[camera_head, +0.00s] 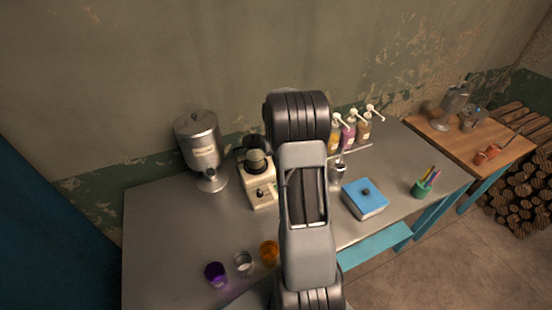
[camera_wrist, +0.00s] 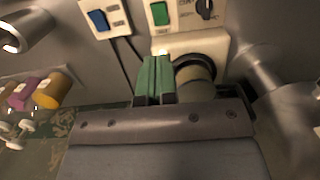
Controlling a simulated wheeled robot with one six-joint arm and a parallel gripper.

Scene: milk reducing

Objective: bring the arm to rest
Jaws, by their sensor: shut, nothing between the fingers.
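My arm (camera_head: 305,240) stands upright through the middle of the head view, its dark upper joint (camera_head: 297,117) above the counter. My gripper (camera_wrist: 155,78) shows in the wrist view with its green fingers together and nothing between them. It is in front of the cream appliance (camera_wrist: 195,45), near that appliance's round dark-rimmed part (camera_wrist: 195,72). I cannot tell whether they touch. In the head view my gripper is hidden behind the arm, and the cream appliance (camera_head: 264,192) stands just left of the arm.
The grey counter (camera_head: 150,225) holds a metal dispenser (camera_head: 202,150), pump bottles (camera_head: 350,132), a blue-lidded box (camera_head: 364,197) and a green pen cup (camera_head: 421,188). Purple (camera_head: 215,273), clear (camera_head: 243,262) and orange (camera_head: 269,252) cups stand at the front. A wooden table (camera_head: 470,145) is at right.

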